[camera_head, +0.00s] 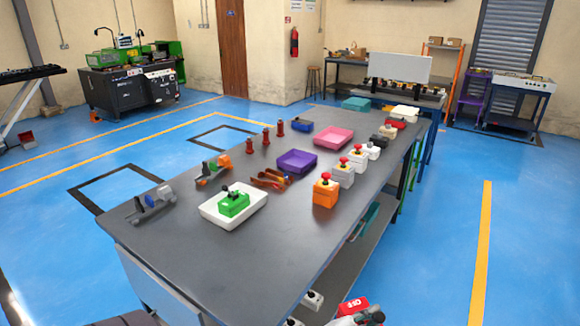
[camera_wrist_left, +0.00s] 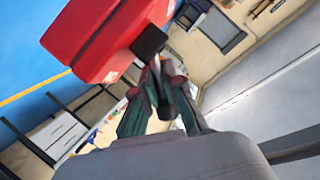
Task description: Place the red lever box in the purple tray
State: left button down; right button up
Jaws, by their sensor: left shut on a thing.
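The red lever box (camera_wrist_left: 108,35) fills the upper left of the left wrist view, tilted, with its black lever knob (camera_wrist_left: 149,42) towards my left gripper (camera_wrist_left: 157,68). The gripper's fingers are shut on the box at the lever. In the head view, the red box (camera_head: 352,305) shows at the bottom edge, beside the table's front end, with my left gripper (camera_head: 368,317) partly cut off by the frame. The purple tray (camera_head: 297,160) lies on the dark table, well apart from the box, and looks empty. My right gripper is not in view.
On the table (camera_head: 200,262), a white tray (camera_head: 212,212) holds a green lever box (camera_head: 233,204). An orange button box (camera_head: 325,192) and several grey ones line the right side. A pink tray (camera_head: 333,137) lies behind the purple one. The table's near end is clear.

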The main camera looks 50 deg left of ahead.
aim_at(297, 164)
jog(key=i+l+u, duration=0.35)
jog(key=i, duration=0.25)
jog(key=i+l+u, duration=0.35)
jog(key=i, duration=0.2)
